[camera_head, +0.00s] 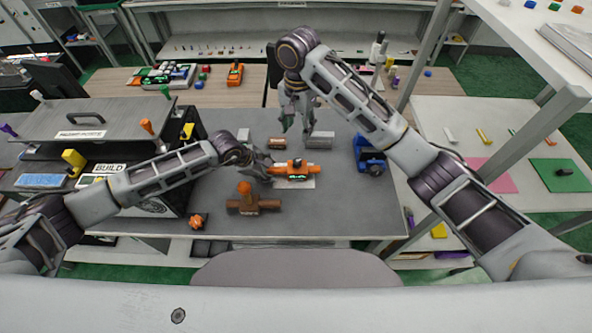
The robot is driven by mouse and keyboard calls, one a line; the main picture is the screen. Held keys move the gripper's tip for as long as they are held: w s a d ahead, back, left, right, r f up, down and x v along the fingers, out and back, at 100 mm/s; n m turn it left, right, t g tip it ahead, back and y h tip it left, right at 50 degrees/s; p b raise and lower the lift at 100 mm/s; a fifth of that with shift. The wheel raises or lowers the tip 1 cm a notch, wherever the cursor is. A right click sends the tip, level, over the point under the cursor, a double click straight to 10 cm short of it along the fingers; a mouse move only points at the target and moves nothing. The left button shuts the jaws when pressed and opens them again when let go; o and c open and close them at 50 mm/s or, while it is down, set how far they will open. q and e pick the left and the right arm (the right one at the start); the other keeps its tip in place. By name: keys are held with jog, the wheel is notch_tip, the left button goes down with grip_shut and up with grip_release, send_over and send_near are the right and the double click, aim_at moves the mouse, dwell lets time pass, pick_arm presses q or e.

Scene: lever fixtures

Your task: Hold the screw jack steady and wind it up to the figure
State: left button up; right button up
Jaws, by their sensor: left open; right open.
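An orange fixture (296,168) with a dark knob on top and a small green display sits on a pale plate in the middle of the grey table. It looks like the screw jack, though its details are small. The figure on the display is too small to read. My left gripper (262,166) is open at the left end of the orange fixture; I cannot tell whether it touches it. My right gripper (296,128) is open, points down and hangs behind the fixture, above the table's back part. No object shows between its fingers.
A brown fixture (252,206) stands in front, with a small orange part (197,221) to its left. A blue fixture (370,157) stands at the right. A grey block (320,141) and a brown cylinder (277,143) lie behind. The table's front right is clear.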

pick_arm(q)
jog(key=shift+r, duration=0.15)
jog(key=v, duration=1.1)
jog(key=shift+s+a+r, duration=0.2)
jog(key=shift+r, duration=0.05)
dwell(0.6)
